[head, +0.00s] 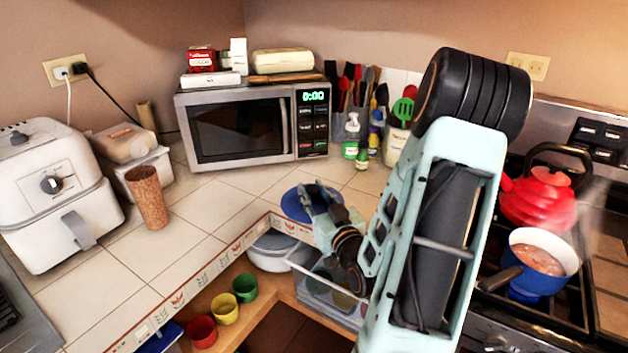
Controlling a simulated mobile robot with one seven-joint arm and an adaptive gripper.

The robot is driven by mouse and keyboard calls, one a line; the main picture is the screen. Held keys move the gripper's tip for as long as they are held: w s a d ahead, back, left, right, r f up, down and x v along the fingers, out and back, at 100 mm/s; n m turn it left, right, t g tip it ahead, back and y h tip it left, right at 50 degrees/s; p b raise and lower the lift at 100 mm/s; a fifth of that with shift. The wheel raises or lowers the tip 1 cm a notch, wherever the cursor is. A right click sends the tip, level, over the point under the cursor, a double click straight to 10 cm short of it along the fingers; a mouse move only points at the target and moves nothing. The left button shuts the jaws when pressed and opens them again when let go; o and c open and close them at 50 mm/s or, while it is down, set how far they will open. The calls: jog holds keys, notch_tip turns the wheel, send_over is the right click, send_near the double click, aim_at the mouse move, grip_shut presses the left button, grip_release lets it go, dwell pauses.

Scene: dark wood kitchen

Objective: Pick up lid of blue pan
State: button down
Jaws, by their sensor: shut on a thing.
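The blue lid (293,207) is a round blue disc at the front edge of the tiled counter, near its inner corner. My gripper (318,193) is over the lid's right part and shut on it. The fingers hide part of the lid and the exact grasp point. I cannot tell whether the lid touches the counter. The blue pan (530,289) stands uncovered on the stove at the right, with a white inside and reddish-brown food in it. Its dark handle points left.
A red kettle (537,206) stands behind the pan. A microwave (250,125), bottles and a utensil holder (396,147) stand behind my gripper. A cork-like cup (147,198) and a white air fryer (55,195) are at the left. Counter between cup and lid is clear.

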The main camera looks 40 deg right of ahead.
aim_at(304, 216)
jog(key=shift+s+a+r+p, duration=0.55)
jog(key=shift+a+p, duration=0.1)
jog(key=shift+p, duration=2.7)
jog(key=s+a+p, duration=0.1)
jog(key=a+r+p, duration=0.1)
jog(key=shift+s+a+r, duration=0.15)
jog(key=shift+s+a, duration=0.25)
jog(key=a+p, duration=0.1)
jog(key=p, duration=0.1)
jog(key=shift+s+r+p, duration=0.1)
jog(key=shift+s+p, duration=0.25)
jog(key=shift+p, duration=0.05)
